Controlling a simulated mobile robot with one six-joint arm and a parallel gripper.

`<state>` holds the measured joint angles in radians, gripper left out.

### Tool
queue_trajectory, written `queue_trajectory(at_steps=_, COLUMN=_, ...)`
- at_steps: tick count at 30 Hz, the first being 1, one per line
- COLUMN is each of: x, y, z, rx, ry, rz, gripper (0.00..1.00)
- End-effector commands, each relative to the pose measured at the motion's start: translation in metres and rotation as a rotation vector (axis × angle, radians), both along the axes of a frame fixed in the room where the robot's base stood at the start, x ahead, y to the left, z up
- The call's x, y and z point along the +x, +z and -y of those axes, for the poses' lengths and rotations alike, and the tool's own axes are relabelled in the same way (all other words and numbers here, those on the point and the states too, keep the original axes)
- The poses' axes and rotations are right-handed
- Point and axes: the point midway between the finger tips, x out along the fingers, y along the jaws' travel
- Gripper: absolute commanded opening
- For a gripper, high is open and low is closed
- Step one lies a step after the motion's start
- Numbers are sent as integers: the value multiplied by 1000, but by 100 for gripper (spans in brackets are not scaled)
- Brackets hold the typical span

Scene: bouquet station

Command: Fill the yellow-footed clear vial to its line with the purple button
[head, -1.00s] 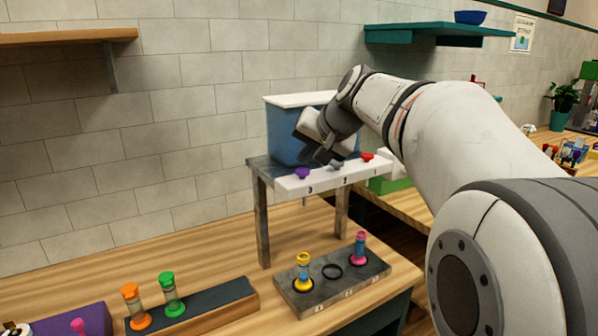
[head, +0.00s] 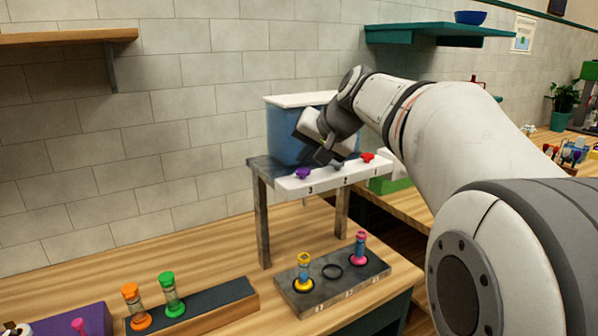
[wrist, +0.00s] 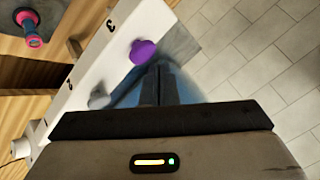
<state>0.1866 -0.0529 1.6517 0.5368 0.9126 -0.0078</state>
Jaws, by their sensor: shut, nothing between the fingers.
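The yellow-footed clear vial (head: 304,271) stands upright in the left place of a dark tray (head: 318,301), below the dispenser. It looks bluish inside; its line and exact level are too small to read. The purple button (head: 302,173) is on the white front panel of the dispenser, by the number 3. It also shows in the wrist view (wrist: 143,52). My gripper (head: 323,157) is shut and empty, above the panel and right of the purple button. In the wrist view its fingertips (wrist: 159,70) appear close to the purple button, with no visible contact.
A grey button (head: 337,164) and a red button (head: 367,157) share the panel. A blue tank (head: 283,133) stands behind it. A pink-footed vial (head: 360,247) is at the tray's right; an empty ring (head: 332,271) lies between. Orange (head: 137,306) and green (head: 172,294) vials stand left.

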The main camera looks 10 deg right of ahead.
Motion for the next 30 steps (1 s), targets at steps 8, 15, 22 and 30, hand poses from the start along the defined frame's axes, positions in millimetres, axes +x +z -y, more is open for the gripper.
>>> queue_trajectory(at_steps=8, x=0, y=0, z=0, rx=0, ry=0, rz=0, gripper=0)
queue_trajectory(at_steps=15, x=2, y=-8, z=0, rx=0, ry=0, rz=0, gripper=0)
queue_trajectory(at_steps=22, x=2, y=-8, z=0, rx=0, ry=0, rz=0, gripper=0)
queue_trajectory(at_steps=30, x=2, y=-9, z=0, rx=0, ry=0, rz=0, gripper=0)
